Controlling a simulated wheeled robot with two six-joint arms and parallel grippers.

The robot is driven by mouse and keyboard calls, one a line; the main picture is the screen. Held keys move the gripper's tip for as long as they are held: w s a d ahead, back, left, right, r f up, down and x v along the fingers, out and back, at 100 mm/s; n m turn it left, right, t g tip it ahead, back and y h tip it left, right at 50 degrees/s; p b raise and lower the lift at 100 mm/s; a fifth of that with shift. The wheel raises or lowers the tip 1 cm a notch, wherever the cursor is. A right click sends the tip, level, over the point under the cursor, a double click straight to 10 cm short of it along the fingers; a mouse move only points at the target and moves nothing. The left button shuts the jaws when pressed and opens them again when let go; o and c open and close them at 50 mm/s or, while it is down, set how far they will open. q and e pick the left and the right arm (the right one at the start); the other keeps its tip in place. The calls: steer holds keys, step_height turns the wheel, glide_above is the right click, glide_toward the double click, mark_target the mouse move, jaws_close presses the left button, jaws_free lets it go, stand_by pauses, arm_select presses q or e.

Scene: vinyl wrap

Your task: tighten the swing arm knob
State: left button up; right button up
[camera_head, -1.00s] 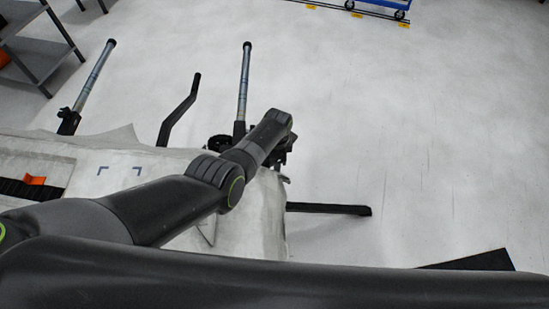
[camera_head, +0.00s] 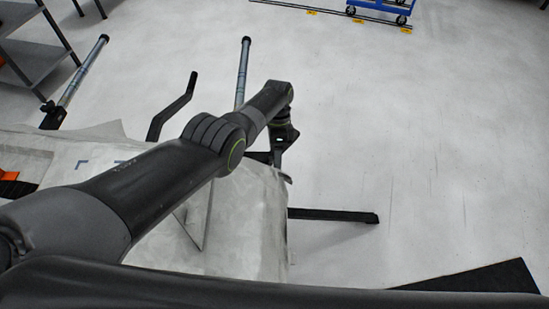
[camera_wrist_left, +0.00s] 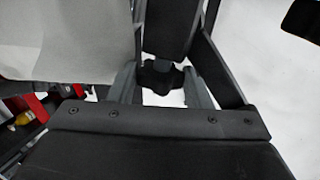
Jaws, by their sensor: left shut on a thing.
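The swing arm knob (camera_wrist_left: 160,77) is a dark, lobed knob under a black post (camera_wrist_left: 170,30) in the left wrist view. My left gripper (camera_wrist_left: 162,88) has one grey finger on each side of it and is shut on it. In the head view my left arm reaches over the covered stand, and its wrist hides the knob and most of the gripper (camera_head: 277,158). My right gripper is not in view.
A pale sheet (camera_head: 255,215) covers the stand below my arm. Two upright metal posts (camera_head: 243,72) and a bent black bar (camera_head: 172,108) rise behind it. A black foot (camera_head: 335,215) sticks out to the right. Grey shelving (camera_head: 40,55) stands upper left.

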arm_select(q)
steer(key=shift+s+f, duration=0.2)
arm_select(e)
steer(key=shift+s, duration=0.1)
arm_select(q)
steer(key=o, duration=1)
steer(key=shift+r, duration=0.1)
steer(key=shift+c, duration=0.2)
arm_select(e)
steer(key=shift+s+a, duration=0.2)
arm_select(q)
steer(key=shift+w, duration=0.1)
steer(key=v, duration=1.7)
steer(key=shift+r+p, duration=0.25)
steer(key=shift+p, duration=0.1)
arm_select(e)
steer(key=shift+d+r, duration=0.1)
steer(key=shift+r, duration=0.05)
arm_select(q)
steer(key=shift+c, duration=0.4)
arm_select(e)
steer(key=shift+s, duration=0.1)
